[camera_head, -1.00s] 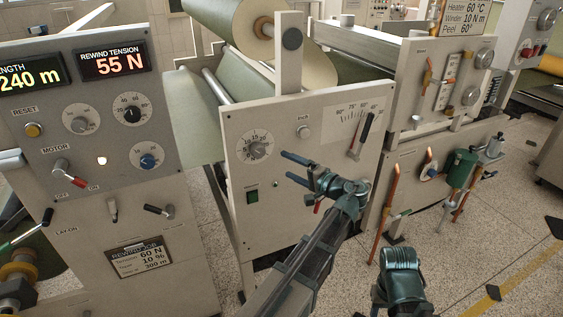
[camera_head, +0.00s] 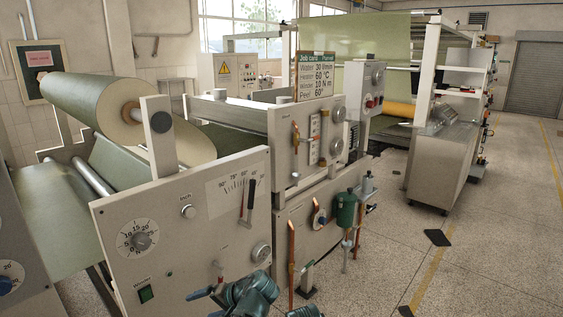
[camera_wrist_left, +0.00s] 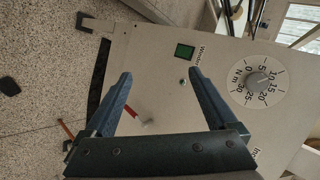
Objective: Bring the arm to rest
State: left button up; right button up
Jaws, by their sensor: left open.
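My left gripper (camera_head: 199,304) shows at the bottom edge of the head view, in front of the winder panel (camera_head: 190,250). In the left wrist view its two blue fingers (camera_wrist_left: 160,74) are spread with nothing between the tips. The panel's green switch (camera_wrist_left: 185,52) and the torque dial (camera_wrist_left: 258,82) lie past the fingertips, apart from them. A small red lever (camera_wrist_left: 133,112) shows between the fingers, on the panel behind. The top of my right arm barely shows at the bottom edge of the head view; its gripper is out of frame.
A job card (camera_head: 314,76) stands on top. Open floor (camera_head: 480,250) lies to the right.

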pick_arm(q)
jog(key=s+d+f+m+g+h, duration=0.1)
jog(key=s+d+f+h, duration=0.3)
jog(key=s+d, duration=0.3)
jog(key=s+d+f+m+g+h, duration=0.1)
jog(key=s+d+f+h, duration=0.3)
jog(key=s+d, duration=0.4)
jog(key=shift+d+f+g+h, duration=0.25)
jog(key=shift+d+g+h, duration=0.05)
jog(key=shift+d+g, duration=0.4)
jog(key=shift+s, duration=0.1)
dwell(0.4)
